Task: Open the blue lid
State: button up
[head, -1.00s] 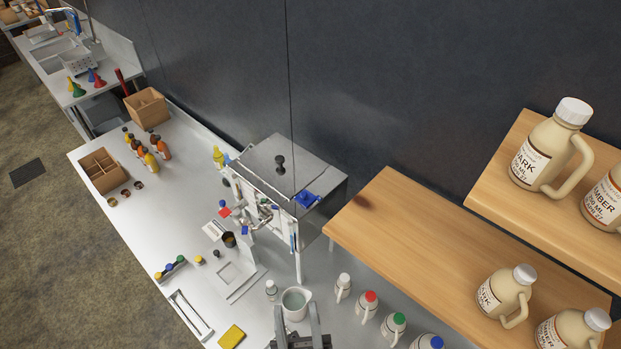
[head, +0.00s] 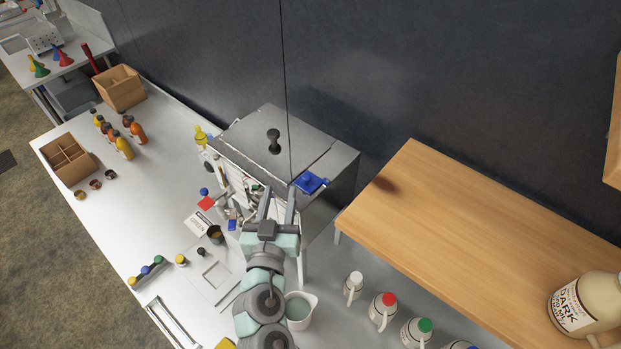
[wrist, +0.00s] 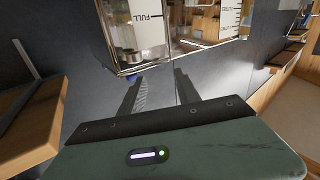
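The blue lid (head: 310,182) lies on the right front part of the evaporator's grey top (head: 255,140) in the head view. It looks closed, with a small raised knob. My gripper (head: 278,203) is just left of the lid and nearer the camera, its two fingers apart with nothing seen between them. In the wrist view my gripper (wrist: 160,90) also shows two spread fingers. A small blue patch shows near the left finger there, but I cannot tell whether it is the lid.
A black knob (head: 274,142) stands on the evaporator top. A wooden shelf (head: 480,235) is close on the right. A white jug (head: 298,310) and capped bottles (head: 383,310) stand below it. Small bottles and boxes fill the counter's left.

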aim_at(310, 174)
jog(key=d+m+h, duration=0.1)
jog(key=s+d+m+h+b, duration=0.1)
jog(key=d+m+g+h, duration=0.1)
jog(key=h, duration=0.1)
jog(key=shift+s+d+r+m, duration=0.25)
jog(key=shift+d+r+m, duration=0.05)
jog(key=shift+r, duration=0.1)
jog(key=p+x, duration=0.1)
jog(key=x, duration=0.9)
jog(key=shift+w+p, duration=0.1)
jog(key=shift+p, duration=0.25)
jog(key=shift+c, duration=0.2)
grip_shut()
dwell(0.4)
